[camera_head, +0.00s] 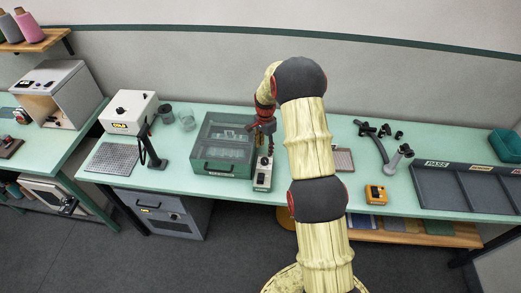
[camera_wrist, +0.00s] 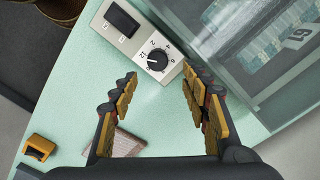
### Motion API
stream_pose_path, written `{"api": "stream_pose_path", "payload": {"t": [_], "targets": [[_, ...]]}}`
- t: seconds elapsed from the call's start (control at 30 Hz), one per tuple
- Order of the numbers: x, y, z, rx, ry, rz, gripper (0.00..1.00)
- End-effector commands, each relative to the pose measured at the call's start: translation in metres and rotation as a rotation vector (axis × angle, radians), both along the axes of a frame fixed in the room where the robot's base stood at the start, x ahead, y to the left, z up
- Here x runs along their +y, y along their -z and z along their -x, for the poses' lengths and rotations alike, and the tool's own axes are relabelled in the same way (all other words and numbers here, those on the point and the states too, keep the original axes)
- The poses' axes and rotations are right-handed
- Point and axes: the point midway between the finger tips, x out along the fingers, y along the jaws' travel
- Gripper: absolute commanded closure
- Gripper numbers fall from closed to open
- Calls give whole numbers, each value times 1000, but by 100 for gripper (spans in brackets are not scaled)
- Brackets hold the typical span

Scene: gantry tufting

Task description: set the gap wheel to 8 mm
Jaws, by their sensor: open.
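The gap wheel (camera_wrist: 157,60) is a dark round knob on a pale control box with a ring of numbers around it. A light mark on it seems to point left, near the 12, but it is too small to be sure. The control box (camera_head: 263,174) stands at the front of the green table in the head view. My gripper (camera_wrist: 158,84) is open and empty, its fingers spread just short of the wheel and apart from it. In the head view my gripper (camera_head: 265,130) is above the back of the box; the wheel is not clear there.
A green clear-lidded case (camera_head: 223,168) stands close beside the box on its left. A yellow device (camera_head: 375,194) and a grey tray (camera_head: 460,195) lie to the right.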

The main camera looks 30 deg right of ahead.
Motion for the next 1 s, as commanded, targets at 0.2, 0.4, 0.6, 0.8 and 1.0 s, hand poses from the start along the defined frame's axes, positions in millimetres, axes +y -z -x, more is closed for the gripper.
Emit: {"api": "stream_pose_path", "payload": {"t": [0.2,0.4,0.6,0.8,1.0], "targets": [[-1,0,-2,-8,142,5,54],[-1,11,-2,-6,176,5,54],[-1,40,-1,-5,174,4,54],[-1,66,-1,-7,174,5,54],[-1,77,-2,-8,173,5,54]]}}
